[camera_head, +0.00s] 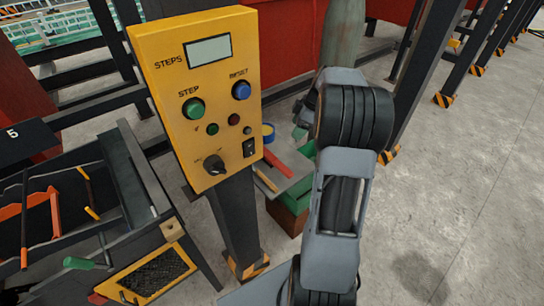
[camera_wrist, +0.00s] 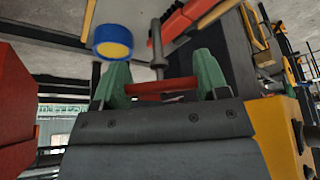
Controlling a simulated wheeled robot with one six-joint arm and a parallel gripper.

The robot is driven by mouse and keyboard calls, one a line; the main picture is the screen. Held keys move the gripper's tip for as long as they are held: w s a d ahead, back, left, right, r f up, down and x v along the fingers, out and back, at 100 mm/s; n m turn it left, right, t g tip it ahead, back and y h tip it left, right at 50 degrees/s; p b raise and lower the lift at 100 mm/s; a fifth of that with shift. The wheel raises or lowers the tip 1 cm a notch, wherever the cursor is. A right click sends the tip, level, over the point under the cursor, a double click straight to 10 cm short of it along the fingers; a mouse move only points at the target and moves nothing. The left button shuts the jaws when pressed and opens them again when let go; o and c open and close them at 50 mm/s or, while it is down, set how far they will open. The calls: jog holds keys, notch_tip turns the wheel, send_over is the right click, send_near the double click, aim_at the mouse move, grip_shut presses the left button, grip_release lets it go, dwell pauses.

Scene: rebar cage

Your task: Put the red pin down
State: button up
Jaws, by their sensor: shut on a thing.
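My gripper (camera_wrist: 162,76) is shut on the red pin (camera_wrist: 160,87) in the wrist view. The pin's red bar lies crosswise between the green fingertips, and a grey shank with a collar stands out from its middle. The shank points toward the light grey surface of a small table (camera_wrist: 139,14); I cannot tell whether it touches. In the head view, a green part of my gripper (camera_head: 300,131) shows beside the small table (camera_head: 296,179), partly hidden behind my arm. The pin cannot be made out there.
A blue and yellow roll (camera_head: 268,132) and a long red object (camera_head: 279,163) are on the small table; the roll (camera_wrist: 113,42) is close to the fingers in the wrist view. A yellow control box (camera_head: 200,95) on a post stands left of my arm. Floor at right is clear.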

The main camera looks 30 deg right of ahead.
notch_tip(320, 180, down, 10)
jog(key=shift+r+p, duration=0.1)
jog(key=shift+p, duration=0.45)
jog(key=o, duration=1)
jog(key=shift+c, duration=0.2)
jog(key=b+v, duration=0.1)
jog(key=v, duration=1.1)
jog(key=shift+w+a, duration=0.1)
